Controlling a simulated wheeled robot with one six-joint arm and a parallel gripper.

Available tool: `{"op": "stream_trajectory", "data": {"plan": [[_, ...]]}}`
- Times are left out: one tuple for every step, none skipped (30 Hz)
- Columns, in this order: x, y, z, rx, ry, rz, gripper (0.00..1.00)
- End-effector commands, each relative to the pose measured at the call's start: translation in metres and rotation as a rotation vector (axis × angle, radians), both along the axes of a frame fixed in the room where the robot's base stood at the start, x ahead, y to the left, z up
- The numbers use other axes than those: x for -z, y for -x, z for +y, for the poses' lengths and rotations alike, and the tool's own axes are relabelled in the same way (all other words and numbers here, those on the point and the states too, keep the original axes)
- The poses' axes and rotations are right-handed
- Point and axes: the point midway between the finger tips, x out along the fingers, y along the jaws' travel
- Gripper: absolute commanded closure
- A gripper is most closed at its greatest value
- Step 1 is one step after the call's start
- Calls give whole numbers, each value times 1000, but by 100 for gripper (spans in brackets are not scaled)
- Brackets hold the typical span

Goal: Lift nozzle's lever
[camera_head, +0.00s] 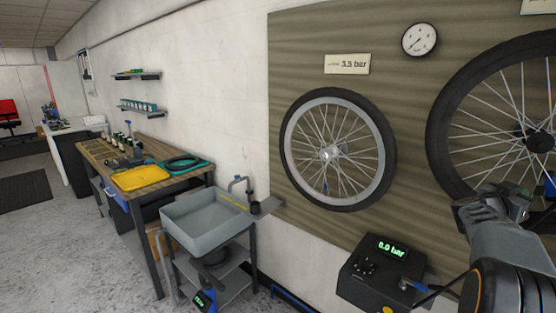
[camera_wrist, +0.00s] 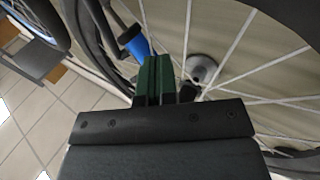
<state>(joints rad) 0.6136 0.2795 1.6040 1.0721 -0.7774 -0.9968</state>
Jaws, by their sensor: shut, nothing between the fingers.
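A blue nozzle (camera_wrist: 135,42) with a dark hose or body shows beside my fingertips in the wrist view, close to the rim of a spoked wheel (camera_wrist: 225,40). My gripper (camera_wrist: 156,62) has green finger pads pressed together with nothing between them. The nozzle lies just left of and beyond the fingertips; I cannot tell whether they touch. Its lever is not clearly distinguishable. In the head view my gripper (camera_head: 520,192) is in front of the lower part of the large right wheel (camera_head: 455,120). A bit of blue (camera_head: 550,186) shows beside it, mostly hidden.
A black pump box (camera_head: 375,275) reading 0.0 bar stands below the board (camera_head: 290,60). A smaller wheel (camera_head: 377,150) hangs left of my gripper, under a 3.5 bar sign (camera_head: 347,64) and a gauge (camera_head: 420,39). A sink (camera_head: 205,225) and workbench (camera_head: 190,150) stand left.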

Motion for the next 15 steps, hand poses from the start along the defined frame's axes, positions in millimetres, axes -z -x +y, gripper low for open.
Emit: {"op": "stream_trajectory", "data": {"plan": [[-4,0,0,0,0,0,100],[-5,0,0,0,0,0,100],[-6,0,0,0,0,0,100],[-7,0,0,0,0,0,100],[-9,0,0,0,0,0,100],[-10,0,0,0,0,0,100],[-11,0,0,0,0,0,100],[-12,0,0,0,0,0,100],[-14,0,0,0,0,1,100],[-15,0,0,0,0,1,100],[-16,0,0,0,0,1,100],[-17,0,0,0,0,1,100],[-19,0,0,0,0,1,100],[-20,0,0,0,0,1,100],[-21,0,0,0,0,1,100]]}}
